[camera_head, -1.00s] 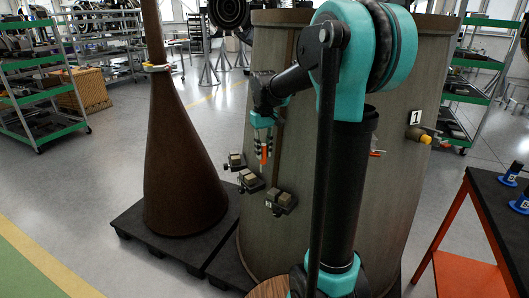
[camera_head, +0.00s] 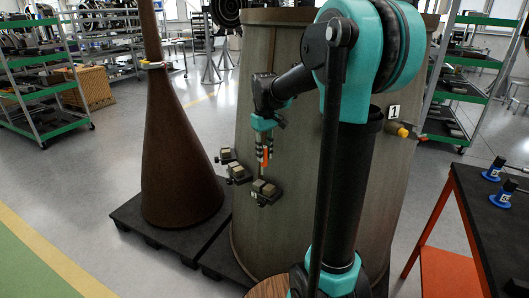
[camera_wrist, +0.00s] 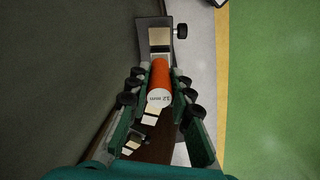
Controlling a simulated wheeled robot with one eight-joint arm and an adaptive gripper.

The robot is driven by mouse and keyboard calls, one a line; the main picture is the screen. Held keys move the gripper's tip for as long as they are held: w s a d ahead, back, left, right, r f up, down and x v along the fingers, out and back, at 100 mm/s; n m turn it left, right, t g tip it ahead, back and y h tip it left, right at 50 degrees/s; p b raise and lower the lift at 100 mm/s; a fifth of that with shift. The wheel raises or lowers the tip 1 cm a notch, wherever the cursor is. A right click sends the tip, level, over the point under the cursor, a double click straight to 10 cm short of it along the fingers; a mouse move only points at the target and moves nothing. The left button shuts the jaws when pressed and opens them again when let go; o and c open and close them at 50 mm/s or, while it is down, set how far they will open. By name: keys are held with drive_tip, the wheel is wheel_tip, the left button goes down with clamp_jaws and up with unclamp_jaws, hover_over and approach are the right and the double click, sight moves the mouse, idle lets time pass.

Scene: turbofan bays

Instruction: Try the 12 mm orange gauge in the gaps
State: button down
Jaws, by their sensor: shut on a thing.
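My gripper (camera_head: 265,152) is shut on the orange gauge (camera_head: 265,159), which hangs below the fingers beside the brown drum wall. In the wrist view the gauge (camera_wrist: 160,74) lies between the finger pads (camera_wrist: 157,92), its white end marked 12 mm facing the camera. Three small dark fixtures with tan blocks sit on the drum: left (camera_head: 226,155), middle (camera_head: 238,174) and right (camera_head: 263,191). In the head view the gauge is above the right fixture, apparently apart from it. In the wrist view its far end overlaps a fixture (camera_wrist: 154,23) with a black knob; contact cannot be told.
The large drum (camera_head: 300,220) carries a number 1 plate and a yellow-ended fitting (camera_head: 399,130). A brown cone (camera_head: 178,170) stands on a dark pallet at left. A black-topped table (camera_head: 490,215) with blue stands (camera_head: 502,195) is at right.

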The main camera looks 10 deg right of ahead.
sight(264, 166)
drive_tip(key=shift+f, duration=2.4)
drive_tip(key=shift+f, duration=1.75)
idle(1.1)
drive_tip(key=shift+r, duration=3.05)
